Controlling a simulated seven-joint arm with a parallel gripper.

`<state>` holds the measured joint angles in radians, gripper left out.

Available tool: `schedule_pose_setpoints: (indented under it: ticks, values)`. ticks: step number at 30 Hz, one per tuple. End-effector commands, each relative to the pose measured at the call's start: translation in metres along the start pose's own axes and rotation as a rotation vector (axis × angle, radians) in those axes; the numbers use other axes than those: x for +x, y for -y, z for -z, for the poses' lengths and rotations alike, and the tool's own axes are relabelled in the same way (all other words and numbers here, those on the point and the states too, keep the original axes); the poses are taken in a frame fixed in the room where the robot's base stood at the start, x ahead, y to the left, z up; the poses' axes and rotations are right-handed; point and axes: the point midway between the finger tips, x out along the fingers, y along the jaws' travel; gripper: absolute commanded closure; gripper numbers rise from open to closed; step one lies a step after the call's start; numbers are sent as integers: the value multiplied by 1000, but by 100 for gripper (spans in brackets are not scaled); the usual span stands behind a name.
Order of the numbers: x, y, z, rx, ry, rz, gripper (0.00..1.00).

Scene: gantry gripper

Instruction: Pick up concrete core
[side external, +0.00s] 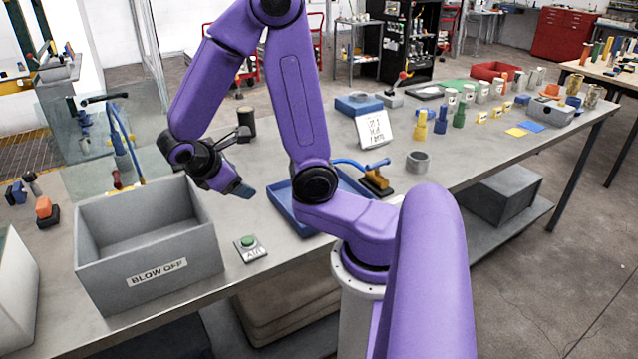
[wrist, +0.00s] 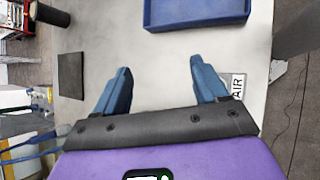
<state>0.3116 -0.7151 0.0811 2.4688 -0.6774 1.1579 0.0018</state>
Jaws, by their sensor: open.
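A short grey cylinder with a dark round top (side external: 418,161) stands on the bench right of centre in the side view. It looks like concrete, but I cannot tell for sure that it is the concrete core. It does not show in the wrist view. My gripper (side external: 240,190) is over the bench between the grey bin and the blue tray, well to the left of that cylinder. In the wrist view my gripper (wrist: 160,80) has its two blue fingers wide apart, with only bare bench between them.
A grey "BLOW OFF" bin (side external: 150,262) stands left. A blue tray (side external: 285,210) lies beside my arm and shows in the wrist view (wrist: 197,24). A green-button AIR box (side external: 249,249) sits near the front edge. A dark cylinder (side external: 246,126) stands behind. Several small parts line the right.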

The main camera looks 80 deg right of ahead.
Motion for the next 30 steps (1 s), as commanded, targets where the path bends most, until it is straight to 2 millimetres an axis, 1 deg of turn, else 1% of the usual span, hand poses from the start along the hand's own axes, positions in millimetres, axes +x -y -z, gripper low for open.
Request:
schedule_pose_setpoints:
  ticks: [6,15,22,30]
  values:
    - [18,-22,-16,-1,172,-16,28]
    - [40,-40,-44,-33,388,-18,28]
    - [57,-44,-69,-79,535,-5,28]
    - [77,-39,-99,-152,679,23,28]
